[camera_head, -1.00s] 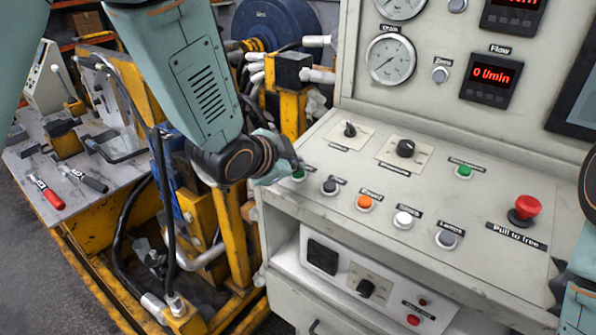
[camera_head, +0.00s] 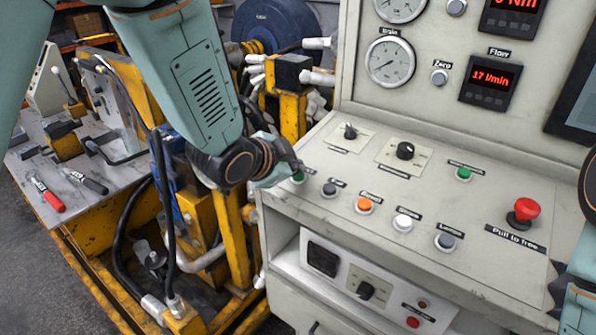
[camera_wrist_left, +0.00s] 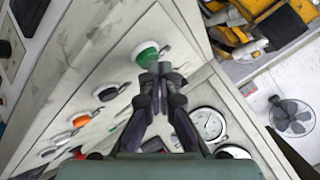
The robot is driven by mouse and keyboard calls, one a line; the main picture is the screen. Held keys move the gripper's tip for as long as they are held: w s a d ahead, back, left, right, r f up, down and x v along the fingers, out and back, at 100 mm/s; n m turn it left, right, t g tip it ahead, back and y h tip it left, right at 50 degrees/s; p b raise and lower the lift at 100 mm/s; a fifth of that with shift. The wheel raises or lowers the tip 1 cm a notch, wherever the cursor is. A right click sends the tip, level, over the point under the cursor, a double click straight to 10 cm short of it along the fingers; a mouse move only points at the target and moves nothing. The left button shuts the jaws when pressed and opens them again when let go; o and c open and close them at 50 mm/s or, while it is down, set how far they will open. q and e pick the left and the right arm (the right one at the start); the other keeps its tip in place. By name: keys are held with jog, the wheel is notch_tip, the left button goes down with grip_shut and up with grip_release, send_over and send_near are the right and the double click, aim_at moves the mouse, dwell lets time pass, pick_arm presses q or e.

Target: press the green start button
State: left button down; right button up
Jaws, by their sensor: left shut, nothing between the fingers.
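A green button (camera_head: 298,177) sits at the left end of the front row on the control desk, partly hidden by my left gripper (camera_head: 292,166). In the left wrist view the same green button (camera_wrist_left: 147,54) has a white ring, and the tips of my left gripper (camera_wrist_left: 160,70) are right beside its edge. The fingers are together and empty. Whether they touch the button, I cannot tell. A second green button (camera_head: 463,173) is further right on the desk, clear of the gripper. Part of my right arm shows at the right edge; its gripper is out of view.
The front row also has a dark button (camera_head: 329,188), an orange button (camera_head: 364,204), and further buttons. A red mushroom button (camera_head: 525,209) stands at the right. The flow display (camera_head: 492,76) reads 17 l/min. A yellow frame (camera_head: 225,235) with hoses stands left of the desk.

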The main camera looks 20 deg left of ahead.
pick_arm(q)
jog(key=shift+s+r+p, duration=0.1)
jog(key=shift+r+p, duration=0.2)
jog(key=shift+r, duration=0.25)
jog(key=r+p, duration=0.4)
jog(key=r, duration=0.1)
jog(key=shift+s+a, duration=0.15)
jog(key=shift+s, duration=0.2)
dwell(0.4)
jog(key=shift+f, duration=0.1)
